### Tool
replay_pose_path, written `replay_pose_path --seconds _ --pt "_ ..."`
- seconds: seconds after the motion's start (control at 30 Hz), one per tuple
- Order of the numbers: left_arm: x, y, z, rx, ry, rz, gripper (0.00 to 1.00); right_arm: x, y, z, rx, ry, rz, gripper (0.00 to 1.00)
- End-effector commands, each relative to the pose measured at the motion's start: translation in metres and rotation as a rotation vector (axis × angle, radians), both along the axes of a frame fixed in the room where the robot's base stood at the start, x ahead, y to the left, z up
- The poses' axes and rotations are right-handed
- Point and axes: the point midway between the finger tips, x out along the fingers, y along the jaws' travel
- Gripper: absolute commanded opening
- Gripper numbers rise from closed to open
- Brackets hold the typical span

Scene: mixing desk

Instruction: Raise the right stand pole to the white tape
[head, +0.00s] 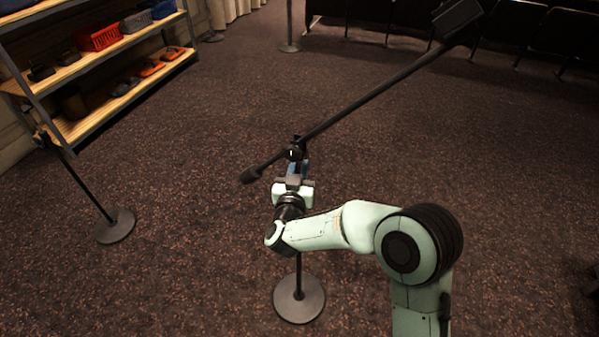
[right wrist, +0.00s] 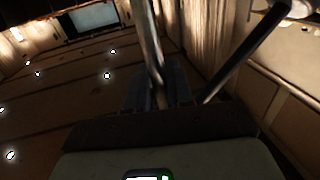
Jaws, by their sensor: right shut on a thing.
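The right stand has a round grey base (head: 299,299) on the carpet. A thin pole rises from it, and my right arm hides its middle part. A long black boom (head: 370,101) slants from a dark counterweight (head: 251,174) to a dark block at the upper right. My right gripper (head: 296,172) is shut on the pole just below the boom joint (head: 295,150). In the right wrist view the shiny pole (right wrist: 147,38) runs down between the fingers (right wrist: 158,88). I cannot make out the white tape. My left gripper is not in view.
Another stand (head: 115,227) is at the left, near a shelf (head: 112,101) with a red basket (head: 99,37) and small gear. A further post base (head: 290,48) and dark chairs (head: 548,32) are at the back. Open carpet surrounds the right stand.

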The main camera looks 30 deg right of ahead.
Motion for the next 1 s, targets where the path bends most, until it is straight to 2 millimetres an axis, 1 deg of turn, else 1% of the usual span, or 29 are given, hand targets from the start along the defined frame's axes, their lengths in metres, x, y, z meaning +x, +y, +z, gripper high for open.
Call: replay_pose_path --seconds 0.03,0.2,0.23,0.27,0.53,0.67,0.77,1.0 --pt "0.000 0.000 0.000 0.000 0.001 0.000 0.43 0.001 -0.001 0.008 -0.007 -0.020 -0.002 0.00" --pt "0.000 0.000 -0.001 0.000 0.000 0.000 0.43 0.001 -0.001 0.007 -0.007 -0.020 -0.002 0.00" --pt "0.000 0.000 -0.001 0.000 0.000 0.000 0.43 0.001 -0.001 0.007 -0.007 -0.020 -0.002 0.28" --pt "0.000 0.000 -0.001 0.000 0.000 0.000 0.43 0.001 -0.001 0.007 -0.006 -0.018 -0.002 0.38" --pt "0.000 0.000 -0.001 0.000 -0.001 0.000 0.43 0.000 0.000 0.002 -0.003 -0.009 -0.001 0.38" --pt "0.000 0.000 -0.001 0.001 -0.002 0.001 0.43 -0.005 0.005 0.001 -0.002 -0.006 0.002 0.38" --pt "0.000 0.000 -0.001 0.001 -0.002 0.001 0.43 -0.016 0.013 0.001 -0.002 -0.005 0.003 0.38" --pt "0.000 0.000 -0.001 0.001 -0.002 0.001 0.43 -0.058 0.048 0.002 -0.001 -0.007 0.005 0.38"
